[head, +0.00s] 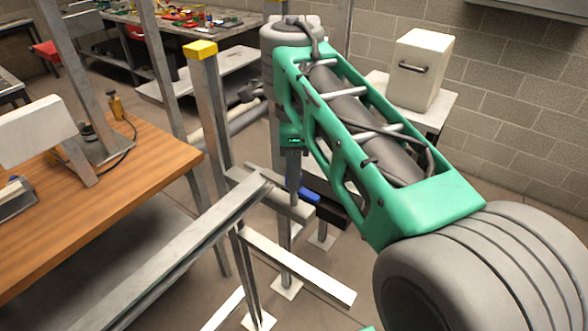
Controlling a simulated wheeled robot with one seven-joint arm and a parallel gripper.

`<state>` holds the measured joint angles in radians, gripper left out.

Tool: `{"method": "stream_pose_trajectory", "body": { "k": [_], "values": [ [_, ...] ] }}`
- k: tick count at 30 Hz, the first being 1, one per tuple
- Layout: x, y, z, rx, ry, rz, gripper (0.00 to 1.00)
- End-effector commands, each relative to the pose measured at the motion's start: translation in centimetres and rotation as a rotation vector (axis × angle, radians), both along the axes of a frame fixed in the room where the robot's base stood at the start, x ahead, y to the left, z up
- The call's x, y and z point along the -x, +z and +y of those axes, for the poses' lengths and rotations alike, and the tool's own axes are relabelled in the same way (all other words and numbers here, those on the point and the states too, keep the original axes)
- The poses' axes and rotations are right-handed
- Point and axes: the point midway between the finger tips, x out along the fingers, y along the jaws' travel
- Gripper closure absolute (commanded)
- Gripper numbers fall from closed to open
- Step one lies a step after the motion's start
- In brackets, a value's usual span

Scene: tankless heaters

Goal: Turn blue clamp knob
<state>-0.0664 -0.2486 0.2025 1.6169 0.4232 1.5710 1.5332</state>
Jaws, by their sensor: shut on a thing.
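The blue clamp knob (308,195) is a small blue piece in the middle of the head view, beside a grey metal bar of the stand. My gripper (292,182) points down from the end of my green arm, at the left end of the blue knob. It is shut on the knob. The fingertips are small and partly hidden, so the exact grip is hard to see. The left part of the knob is covered by the gripper.
A grey metal frame of posts and bars (215,235) surrounds the knob. A yellow-capped post (202,90) stands left of my arm. A wooden table (130,200) is at left. A white box (419,70) stands on a small table at right.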

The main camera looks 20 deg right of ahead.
Motion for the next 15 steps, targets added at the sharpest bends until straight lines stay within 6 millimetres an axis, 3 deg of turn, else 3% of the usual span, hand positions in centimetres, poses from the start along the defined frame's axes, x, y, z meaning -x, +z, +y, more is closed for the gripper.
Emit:
{"method": "stream_pose_trajectory", "body": {
  "k": [10, 15],
  "values": [
    [-0.01, -0.01, 0.01, 0.000, 0.000, 0.000, 1.00],
    [-0.01, -0.01, 0.01, 0.000, 0.001, 0.000, 1.00]
  ]
}}
